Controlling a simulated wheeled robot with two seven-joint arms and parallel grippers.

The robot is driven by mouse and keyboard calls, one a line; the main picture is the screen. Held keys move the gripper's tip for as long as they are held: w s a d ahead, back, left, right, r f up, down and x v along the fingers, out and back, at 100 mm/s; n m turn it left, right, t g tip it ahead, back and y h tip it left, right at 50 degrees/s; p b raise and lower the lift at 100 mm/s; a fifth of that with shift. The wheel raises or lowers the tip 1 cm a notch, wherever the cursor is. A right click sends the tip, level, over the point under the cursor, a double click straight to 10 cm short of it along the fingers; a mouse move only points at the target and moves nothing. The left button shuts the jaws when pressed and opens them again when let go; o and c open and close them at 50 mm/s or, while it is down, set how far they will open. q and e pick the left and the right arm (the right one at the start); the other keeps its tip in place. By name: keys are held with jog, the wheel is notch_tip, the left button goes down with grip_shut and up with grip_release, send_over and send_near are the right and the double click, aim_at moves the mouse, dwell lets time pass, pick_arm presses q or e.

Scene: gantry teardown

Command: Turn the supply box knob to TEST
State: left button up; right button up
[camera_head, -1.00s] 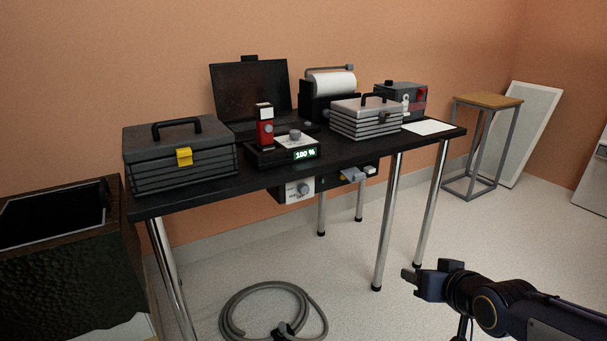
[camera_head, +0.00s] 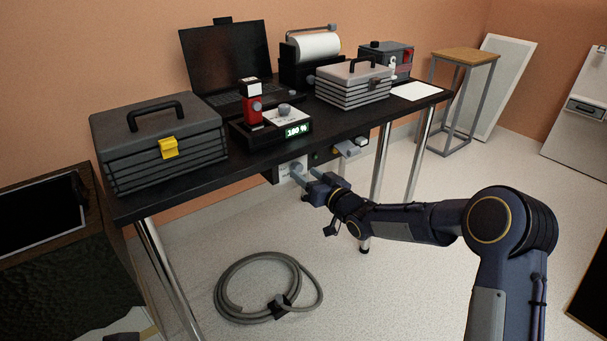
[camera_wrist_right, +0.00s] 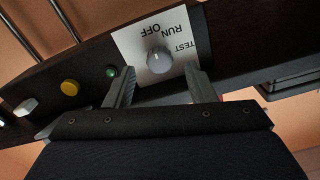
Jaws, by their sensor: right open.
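The supply box (camera_head: 285,175) hangs under the front edge of the black table. Its white plate with a grey knob (camera_head: 297,167) faces me. In the right wrist view the knob (camera_wrist_right: 159,60) sits on the plate, with OFF, RUN and TEST printed upside down around it. Which label the knob points to is too small to tell. My right gripper (camera_head: 310,176) is open just in front of the plate. Its fingers (camera_wrist_right: 160,78) stand on either side of the knob, apart from it as far as I can see. My left gripper is not in view.
A yellow button (camera_wrist_right: 70,88) and a green one (camera_wrist_right: 111,71) are beside the plate. On the table (camera_head: 190,179) are a dark toolbox (camera_head: 160,150), a display reading 100 % (camera_head: 297,131) and a grey case (camera_head: 353,88). A coiled hose (camera_head: 262,290) lies on the floor.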

jog(key=shift+x, duration=1.05)
jog(key=shift+c, duration=0.3)
jog(key=c, duration=0.9)
